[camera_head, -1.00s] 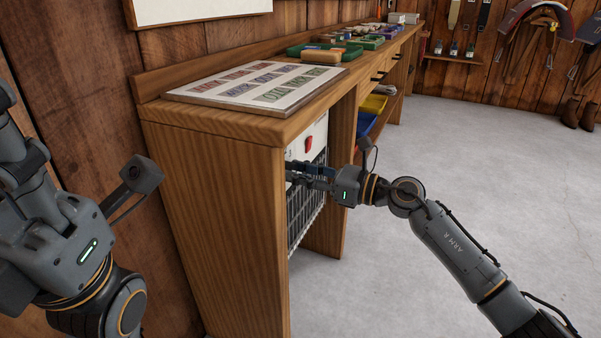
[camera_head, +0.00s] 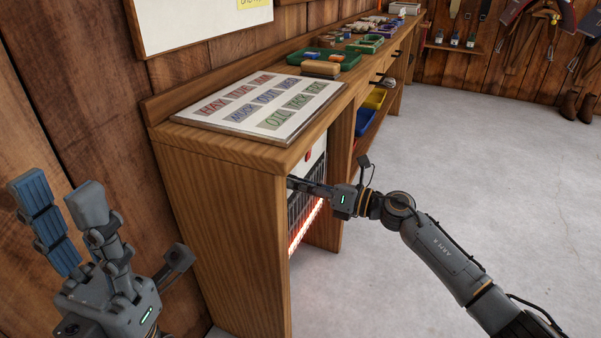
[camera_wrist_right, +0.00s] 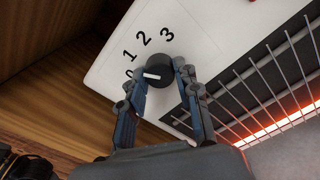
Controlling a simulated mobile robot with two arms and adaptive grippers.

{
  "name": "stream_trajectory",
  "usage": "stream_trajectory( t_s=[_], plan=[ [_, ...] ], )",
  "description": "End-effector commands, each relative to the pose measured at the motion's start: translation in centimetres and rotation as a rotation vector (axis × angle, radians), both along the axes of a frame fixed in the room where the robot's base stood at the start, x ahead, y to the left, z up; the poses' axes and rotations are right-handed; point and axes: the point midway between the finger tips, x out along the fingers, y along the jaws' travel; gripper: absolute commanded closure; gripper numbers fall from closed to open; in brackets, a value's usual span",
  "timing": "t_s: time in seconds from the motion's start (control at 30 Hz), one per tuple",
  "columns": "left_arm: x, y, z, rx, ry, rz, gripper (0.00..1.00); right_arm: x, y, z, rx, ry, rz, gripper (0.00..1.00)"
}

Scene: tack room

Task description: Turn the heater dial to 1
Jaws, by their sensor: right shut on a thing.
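The heater (camera_head: 320,160) stands under the bench, its white panel partly hidden in the head view. In the right wrist view its panel (camera_wrist_right: 190,25) carries the numbers 0, 1, 2 and 3 around a black dial (camera_wrist_right: 157,68). The dial's white mark points left, near the 0 and 1; which one is hard to tell. My right gripper (camera_wrist_right: 158,72) is shut on the dial, a finger on each side; it also shows in the head view (camera_head: 292,184). My left gripper (camera_head: 55,190) is open and empty, left of the bench.
The heater's grille (camera_wrist_right: 270,95) glows red beside the dial. A red part (camera_head: 308,155) shows on the panel. The wooden bench (camera_head: 225,147) holds a label board (camera_head: 225,118) and green trays (camera_head: 345,62). The floor at right is clear.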

Motion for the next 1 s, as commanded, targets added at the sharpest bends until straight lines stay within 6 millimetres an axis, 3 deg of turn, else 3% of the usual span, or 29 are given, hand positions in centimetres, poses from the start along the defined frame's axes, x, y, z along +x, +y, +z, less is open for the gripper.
stream_trajectory(
  t_s=[0.3,0.83,0.87,0.97,1.0],
  plan=[
    [-0.1,0.2,-0.7,-0.006,0.061,-0.004,0.6,0.0,-0.1,0.1,0.066,0.115,-0.001,1.0],
    [-0.2,0.2,-1.1,-0.007,0.072,-0.004,0.6,0.0,0.0,0.0,0.08,0.138,-0.001,1.0],
    [-0.2,0.2,-1.1,-0.007,0.072,-0.004,0.6,0.0,0.0,0.0,0.08,0.138,-0.001,0.66],
    [-0.2,0.2,-1.1,-0.007,0.072,-0.005,0.6,0.0,0.0,0.0,0.08,0.138,-0.001,0.46],
    [-0.2,0.2,-1.1,-0.007,0.073,-0.005,0.6,0.0,0.0,0.0,0.08,0.138,-0.001,0.45]
  ],
)
